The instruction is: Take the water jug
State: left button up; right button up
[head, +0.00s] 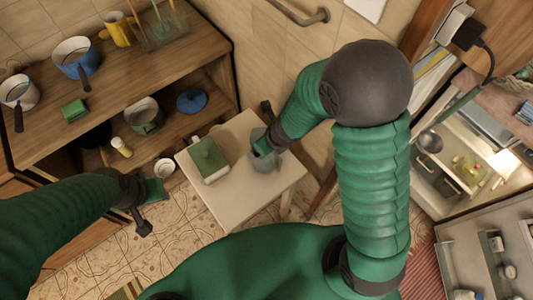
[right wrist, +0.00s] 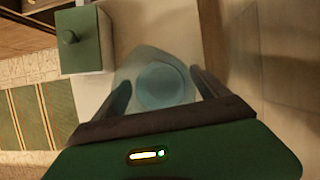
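The water jug (head: 264,160) is a translucent bluish vessel on a small pale table (head: 226,205). In the right wrist view the jug (right wrist: 162,84) shows a round blue base and lies between the two fingers of my right gripper (right wrist: 163,88). The fingers are spread on either side of it; I cannot tell whether they touch it. In the head view my right gripper (head: 268,135) is over the jug and partly hides it. My left gripper (head: 150,205) hangs left of the table, away from the jug; its opening is unclear.
A green-lidded box (head: 208,160) stands left of the jug on the same table. A wooden shelf unit (head: 170,65) with pots, a yellow mug (head: 119,29) and a blue lid (head: 192,101) is at upper left. A small white bowl (head: 165,168) is left of the table.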

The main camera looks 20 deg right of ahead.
jog(key=shift+a, duration=0.3)
jog(key=c, duration=1)
jog(key=shift+w+d, duration=0.1)
jog(key=shift+d, duration=0.05)
jog(key=c, duration=0.8)
jog(key=shift+o, duration=0.2)
jog(key=shift+r, duration=0.1)
